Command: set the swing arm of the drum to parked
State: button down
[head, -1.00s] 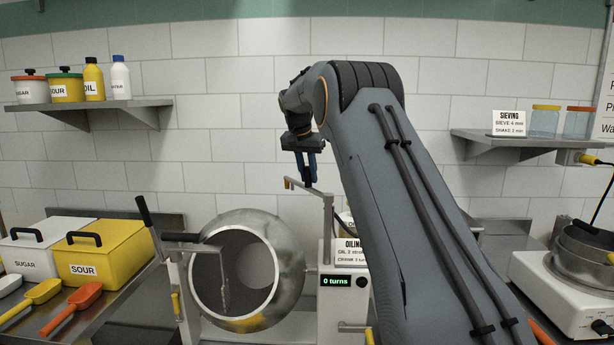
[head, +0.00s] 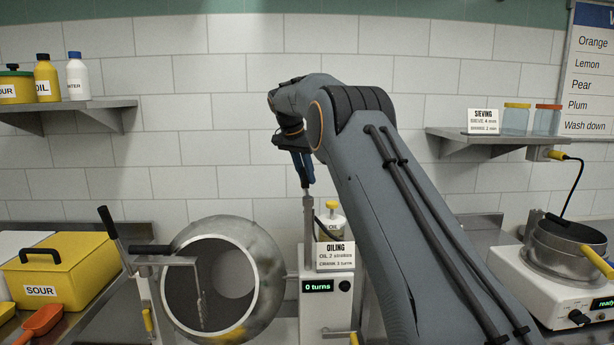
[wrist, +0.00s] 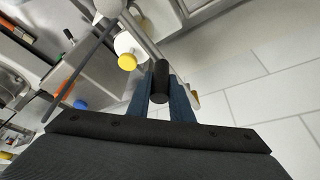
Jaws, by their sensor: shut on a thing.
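The steel drum (head: 262,260) stands at the lower left of centre in the head view, its round mouth facing me. A metal post (head: 308,225) rises at its right and carries the swing arm, which no longer shows stretched out to the left. My gripper (head: 304,183) is at the top of the post. In the wrist view its blue fingers (wrist: 161,88) are shut on a black upright handle (wrist: 159,75) on the arm.
A black-handled lever frame (head: 160,250) stands at the drum's left. The tiled wall (head: 200,150) is behind.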

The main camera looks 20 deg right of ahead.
jog(key=shift+s+d+f, duration=0.1)
dwell(0.3)
jog(key=c, duration=1.6)
grip_release()
jog(key=shift+s, duration=0.1)
jog(key=shift+b+v, duration=1.1)
jog(key=shift+v, duration=2.9)
